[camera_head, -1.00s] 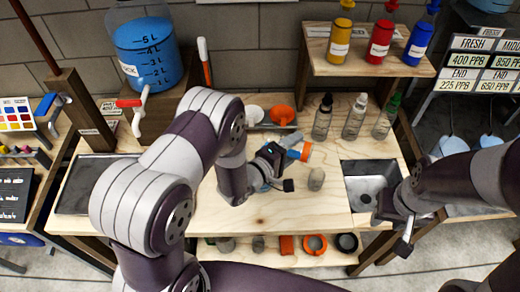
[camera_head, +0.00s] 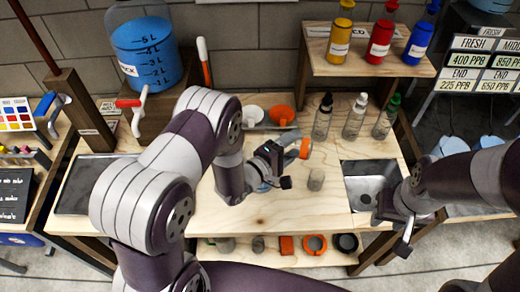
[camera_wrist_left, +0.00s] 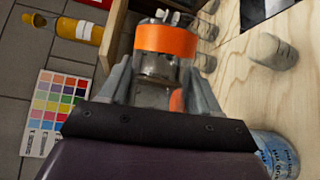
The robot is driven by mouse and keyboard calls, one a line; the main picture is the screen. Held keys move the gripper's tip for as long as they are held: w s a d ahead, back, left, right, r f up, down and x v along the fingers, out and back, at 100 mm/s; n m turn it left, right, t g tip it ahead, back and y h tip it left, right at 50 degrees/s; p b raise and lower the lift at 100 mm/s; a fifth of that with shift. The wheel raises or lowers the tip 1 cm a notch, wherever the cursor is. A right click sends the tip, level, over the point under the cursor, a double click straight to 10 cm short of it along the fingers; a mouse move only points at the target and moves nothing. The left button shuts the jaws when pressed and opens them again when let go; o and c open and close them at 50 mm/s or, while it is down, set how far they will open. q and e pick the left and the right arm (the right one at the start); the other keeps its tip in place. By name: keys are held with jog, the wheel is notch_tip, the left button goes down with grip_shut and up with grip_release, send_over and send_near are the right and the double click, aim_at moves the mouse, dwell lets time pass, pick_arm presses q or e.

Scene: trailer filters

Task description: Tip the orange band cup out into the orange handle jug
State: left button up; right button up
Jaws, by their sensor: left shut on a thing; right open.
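The orange band cup (camera_head: 304,148) is a clear cup with a broad orange band. My left gripper (camera_head: 285,160) is shut on it above the bench, and the cup is tilted well over. In the left wrist view the cup (camera_wrist_left: 166,42) sits between both fingers. A small orange patch shows low on the cup there; I cannot tell what it is. I cannot make out the orange handle jug for certain in either view. My right gripper (camera_head: 400,222) is open and empty beside the sink at the right.
A small grey cup (camera_head: 316,180) stands just right of the held cup. Dropper bottles (camera_head: 354,118) stand behind it. An orange round piece (camera_head: 282,115) and a white one (camera_head: 252,114) lie at the back. A sink (camera_head: 368,186) is at right. The bench front (camera_head: 275,217) is clear.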

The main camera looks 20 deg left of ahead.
pick_arm(q)
jog(key=shift+s+a+r, duration=0.1)
jog(key=shift+s, duration=0.05)
jog(key=shift+w+n, duration=0.2)
jog(key=shift+n, duration=0.1)
jog(key=shift+s+a+r, duration=0.1)
jog(key=shift+s+r, duration=0.1)
jog(key=shift+r, duration=0.05)
jog(key=shift+w+n, duration=0.2)
jog(key=shift+n, duration=0.1)
jog(key=shift+s+a+r+t+h, duration=0.15)
jog(key=shift+s+r+t+h, duration=0.05)
jog(key=shift+t+h, duration=0.1)
jog(key=shift+w+n, duration=0.2)
jog(key=shift+n, duration=0.1)
jog(key=shift+s+a+r, duration=0.15)
jog(key=shift+r, duration=0.05)
jog(key=shift+n, duration=0.3)
